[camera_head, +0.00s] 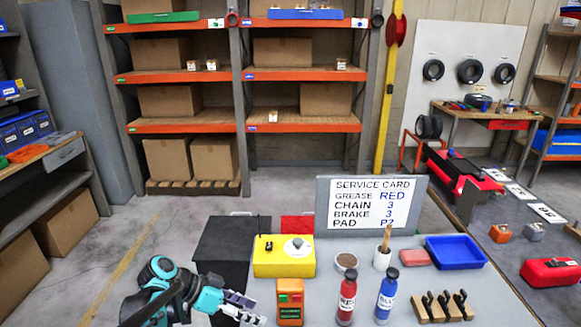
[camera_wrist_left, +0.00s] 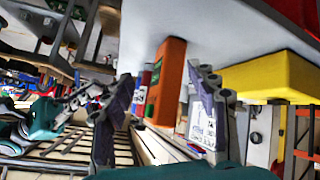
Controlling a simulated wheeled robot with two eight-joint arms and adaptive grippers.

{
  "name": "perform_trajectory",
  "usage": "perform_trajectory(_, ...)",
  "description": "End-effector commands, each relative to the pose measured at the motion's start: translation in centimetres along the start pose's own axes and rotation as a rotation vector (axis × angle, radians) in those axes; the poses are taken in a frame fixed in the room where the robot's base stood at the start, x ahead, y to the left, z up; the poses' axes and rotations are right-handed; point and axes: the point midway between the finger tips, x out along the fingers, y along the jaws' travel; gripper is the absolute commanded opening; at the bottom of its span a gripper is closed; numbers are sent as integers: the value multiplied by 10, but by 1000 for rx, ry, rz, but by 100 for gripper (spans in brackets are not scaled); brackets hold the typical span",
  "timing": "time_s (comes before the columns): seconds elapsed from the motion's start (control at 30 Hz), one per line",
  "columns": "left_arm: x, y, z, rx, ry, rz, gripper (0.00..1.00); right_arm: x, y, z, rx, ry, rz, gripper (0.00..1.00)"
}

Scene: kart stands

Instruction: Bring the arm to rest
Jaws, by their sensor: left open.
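My left gripper (camera_head: 240,305) is open and empty at the left front of the grey table (camera_head: 350,258). Its fingertips point toward the orange box (camera_head: 290,300) with a green panel, which stands just to their right. In the left wrist view the two open fingers (camera_wrist_left: 162,98) show with the orange box (camera_wrist_left: 170,72) beyond and between them; whether they touch it I cannot tell. A teal and grey part, likely my right gripper (camera_wrist_left: 72,102), shows at the left of that view, its jaws unclear. The head view does not show my right arm.
A yellow box (camera_head: 283,258), a red bottle (camera_head: 347,298), a blue bottle (camera_head: 386,296), a blue tray (camera_head: 456,252) and a service card (camera_head: 371,205) stand on the table. A black box (camera_head: 228,250) is behind my left gripper. Open floor (camera_head: 90,270) lies to the left.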

Motion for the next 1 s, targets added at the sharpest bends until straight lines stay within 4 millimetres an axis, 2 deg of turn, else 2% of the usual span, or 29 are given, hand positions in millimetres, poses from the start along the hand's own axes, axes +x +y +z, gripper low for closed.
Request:
perform_trajectory(0.03, -3, 14, 4, -66, -42, -55, 58, -4, 7, -3, -68, 11, 34, 0)
perform_trajectory(0.2, -19, 44, 28, -288, -141, -284, 58, -19, 29, -15, -313, 41, 159, 0)
perform_trajectory(0.5, -58, 82, 85, -540, -124, -714, 58, -56, 66, -40, -717, 53, 396, 0)
perform_trajectory(0.7, -77, 90, 108, -601, -37, -888, 58, -76, 81, -52, -889, 42, 510, 0)
perform_trajectory(1.0, -83, 91, 114, -616, 1, -938, 58, -83, 85, -56, -944, 35, 547, 0)
